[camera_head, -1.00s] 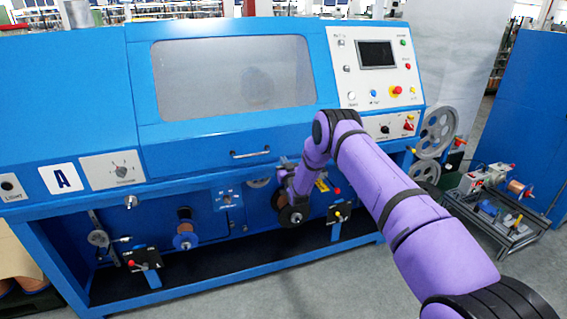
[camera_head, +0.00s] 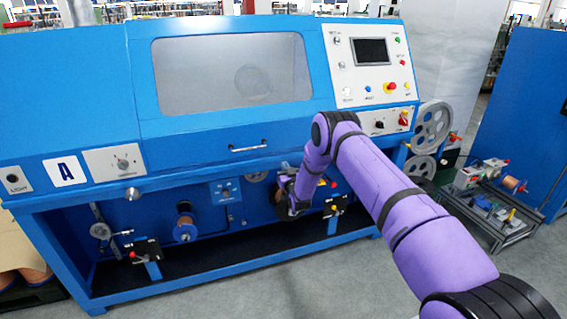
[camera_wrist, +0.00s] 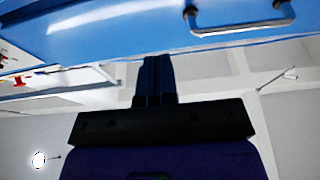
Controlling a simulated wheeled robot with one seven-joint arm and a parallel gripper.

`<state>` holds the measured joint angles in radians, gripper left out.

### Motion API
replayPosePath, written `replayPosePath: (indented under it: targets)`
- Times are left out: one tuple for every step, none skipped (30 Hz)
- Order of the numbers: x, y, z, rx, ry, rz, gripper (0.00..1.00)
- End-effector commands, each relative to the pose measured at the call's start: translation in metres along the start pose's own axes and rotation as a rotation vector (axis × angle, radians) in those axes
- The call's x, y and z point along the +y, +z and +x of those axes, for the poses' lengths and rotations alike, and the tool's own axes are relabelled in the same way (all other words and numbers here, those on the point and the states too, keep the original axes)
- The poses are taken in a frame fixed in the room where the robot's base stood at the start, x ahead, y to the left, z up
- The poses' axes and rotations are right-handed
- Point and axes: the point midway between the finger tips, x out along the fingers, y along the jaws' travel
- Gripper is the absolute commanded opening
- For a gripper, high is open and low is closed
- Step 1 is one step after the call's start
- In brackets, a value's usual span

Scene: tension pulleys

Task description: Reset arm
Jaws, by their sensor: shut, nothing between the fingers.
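My arm is purple and reaches in the head view from the lower right toward the front of the blue machine (camera_head: 75,110). The same handle (camera_head: 249,148) shows in the head view.
The machine's control panel (camera_head: 373,62) is at the upper right. A copper spool with a blue flange (camera_head: 185,230) sits in the lower bay. Grey pulleys (camera_head: 431,126) stand at the machine's right side. A low rack (camera_head: 492,225) with parts is on the floor.

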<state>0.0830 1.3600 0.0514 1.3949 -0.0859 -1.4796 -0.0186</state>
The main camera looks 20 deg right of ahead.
Motion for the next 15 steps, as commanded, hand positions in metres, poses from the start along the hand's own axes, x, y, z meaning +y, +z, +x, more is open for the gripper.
replayPosePath:
  targets:
    - [0.0,0.005,-0.007,-0.004,0.0,0.0,0.0]
    - [0.0,0.007,-0.012,-0.005,0.0,0.0,0.0]
    - [0.0,0.01,-0.017,-0.004,0.0,0.0,0.0]
    - [0.0,0.012,-0.021,-0.004,0.0,0.0,0.0]
    - [0.0,0.015,-0.026,-0.006,0.0,0.0,0.0]
    - [0.0,0.018,-0.031,-0.005,0.0,0.0,0.0]
    - [0.0,0.02,-0.036,-0.005,0.0,0.0,0.0]
    - [0.0,0.022,-0.039,-0.005,0.0,0.0,0.0]
    - [0.0,0.024,-0.044,-0.004,0.0,0.0,0.0]
    - [0.0,0.026,-0.047,-0.003,0.0,0.0,0.0]
    - [0.0,0.027,-0.05,-0.003,0.0,0.0,0.0]
    - [0.0,0.029,-0.053,-0.004,0.0,0.0,0.0]
    - [0.0,0.03,-0.055,-0.004,0.0,0.0,0.0]
    - [0.0,0.031,-0.057,-0.003,0.0,0.0,0.0]
    - [0.0,0.032,-0.059,-0.002,0.0,0.0,0.0]
